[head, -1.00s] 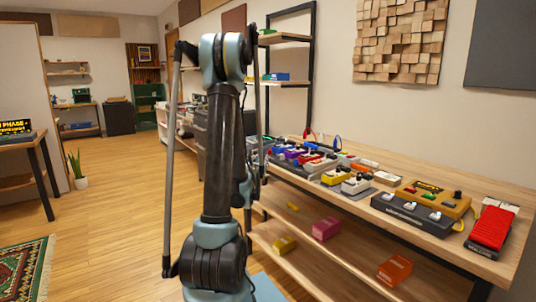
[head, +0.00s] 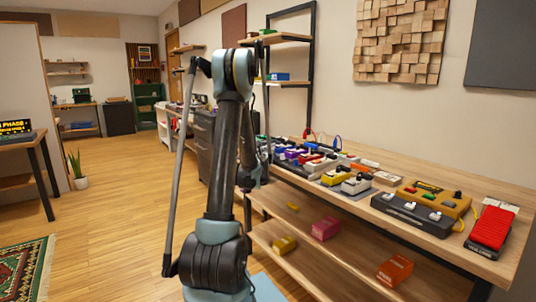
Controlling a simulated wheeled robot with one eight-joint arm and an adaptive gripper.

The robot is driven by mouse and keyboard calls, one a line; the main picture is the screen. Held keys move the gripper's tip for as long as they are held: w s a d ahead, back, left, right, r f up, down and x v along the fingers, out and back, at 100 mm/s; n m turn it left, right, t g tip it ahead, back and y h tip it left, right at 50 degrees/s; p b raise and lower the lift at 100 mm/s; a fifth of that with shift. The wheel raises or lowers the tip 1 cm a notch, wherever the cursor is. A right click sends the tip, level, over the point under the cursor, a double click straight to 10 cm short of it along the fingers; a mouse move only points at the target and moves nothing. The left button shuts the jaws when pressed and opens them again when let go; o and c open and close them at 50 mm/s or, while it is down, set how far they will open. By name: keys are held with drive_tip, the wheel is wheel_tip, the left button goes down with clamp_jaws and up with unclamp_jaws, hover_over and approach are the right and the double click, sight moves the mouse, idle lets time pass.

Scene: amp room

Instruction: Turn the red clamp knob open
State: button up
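I cannot make out a red clamp knob in the head view. My arm rises through the middle of the view and bends at the top. Its far end comes down as dark parts (head: 256,172) behind my upper arm, near the bench's left end. My gripper's fingers cannot be made out there, and I cannot tell whether they hold anything.
The wooden bench (head: 460,172) runs along the right wall with many pedals, including a red one (head: 492,228) and a wide yellow one (head: 433,199). Its lower shelf holds an orange box (head: 394,270) and a magenta box (head: 326,228). The wooden floor (head: 115,215) at left is clear.

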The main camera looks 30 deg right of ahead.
drive_tip(key=shift+x, duration=1.25)
drive_tip(key=shift+c, duration=0.3)
clamp_jaws()
drive_tip(key=shift+y, duration=0.3)
drive_tip(key=shift+s+d+n+t+y, duration=0.1)
drive_tip(key=shift+d+n+t+y, duration=0.05)
drive_tip(key=shift+n+t+y, duration=1.15)
drive_tip(key=shift+n+y, duration=0.1)
drive_tip(key=shift+y, duration=0.1)
